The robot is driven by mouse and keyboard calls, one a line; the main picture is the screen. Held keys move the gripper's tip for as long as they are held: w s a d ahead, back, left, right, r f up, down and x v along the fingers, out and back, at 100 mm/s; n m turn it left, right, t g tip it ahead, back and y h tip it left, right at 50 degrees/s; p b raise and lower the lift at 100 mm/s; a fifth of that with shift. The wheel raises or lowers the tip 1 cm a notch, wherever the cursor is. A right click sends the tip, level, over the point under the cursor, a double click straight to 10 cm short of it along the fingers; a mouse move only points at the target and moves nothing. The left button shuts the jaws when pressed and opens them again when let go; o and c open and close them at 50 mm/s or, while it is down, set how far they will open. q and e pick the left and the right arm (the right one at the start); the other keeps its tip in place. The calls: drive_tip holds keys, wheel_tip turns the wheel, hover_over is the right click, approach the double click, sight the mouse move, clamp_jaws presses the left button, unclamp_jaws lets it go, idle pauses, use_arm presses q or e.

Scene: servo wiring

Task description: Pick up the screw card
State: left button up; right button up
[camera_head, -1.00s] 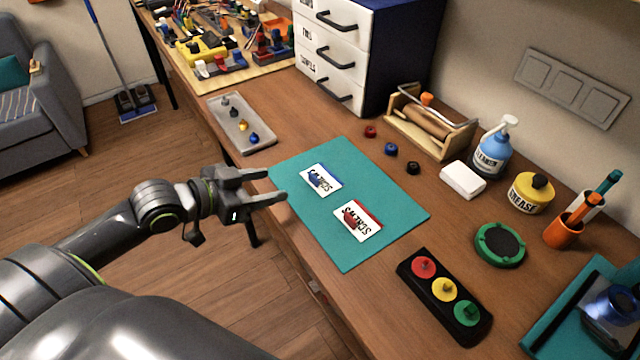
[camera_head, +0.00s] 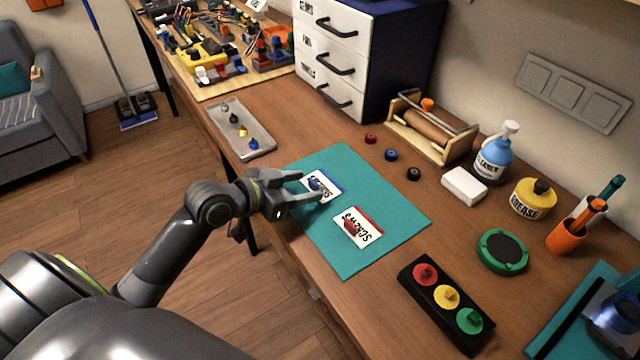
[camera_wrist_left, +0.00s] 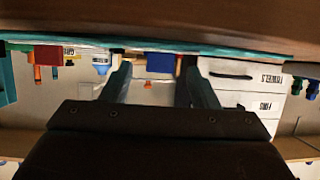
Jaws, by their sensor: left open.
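Two white cards lie on the teal mat (camera_head: 388,215). The red-edged card (camera_head: 366,237) reads "SCREWS" and has a red raised piece on it. The other card (camera_head: 331,184) has a blue edge and a blue raised piece; its lettering is partly hidden and too small to read surely. My left gripper (camera_head: 308,187) is open at the blue-edged card, over the mat's left edge, with its fingers partly covering that card. In the left wrist view, upside down, a blue piece (camera_wrist_left: 161,63) shows between the open fingers. My right gripper is not in view.
A grey tray (camera_head: 264,150) of small parts stands behind the gripper. A black block with colored buttons (camera_head: 444,289) sits in front right of the mat. Knobs, a white block (camera_head: 463,186) and bottles stand to the right. The mat's right part is clear.

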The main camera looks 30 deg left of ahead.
use_arm(q)
drive_tip(key=shift+x, duration=1.05)
drive_tip(key=shift+c, duration=0.3)
drive_tip(key=c, duration=1)
drive_tip(key=shift+r, duration=0.1)
